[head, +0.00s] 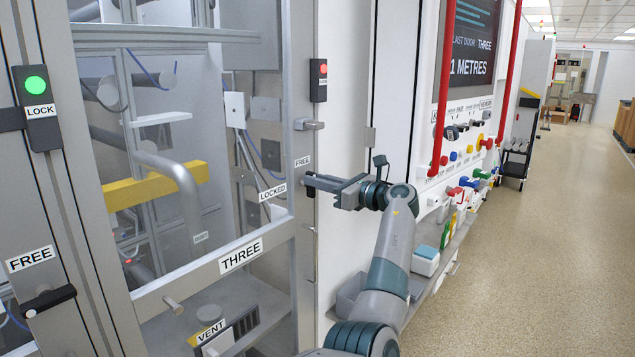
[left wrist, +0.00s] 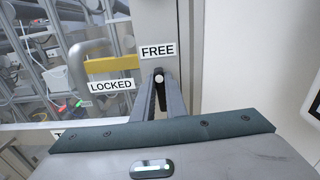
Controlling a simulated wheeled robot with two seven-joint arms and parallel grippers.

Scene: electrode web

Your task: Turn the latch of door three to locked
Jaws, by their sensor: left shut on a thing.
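Door three is the grey-framed glazed door with the THREE sign (head: 240,256) on its crossbar. Its latch is almost wholly hidden by my left gripper (head: 311,183). In the head view the FREE label (head: 303,161) and LOCKED label (head: 272,191) also show. I cannot tell the latch's exact angle.
A red-lit box (head: 319,80) is on the frame above the latch, over a grey door handle (head: 309,125). Another door at left has a green-lit LOCK box (head: 37,105). A shelf (head: 437,270) of items runs along the right wall. The floor (head: 540,220) is clear.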

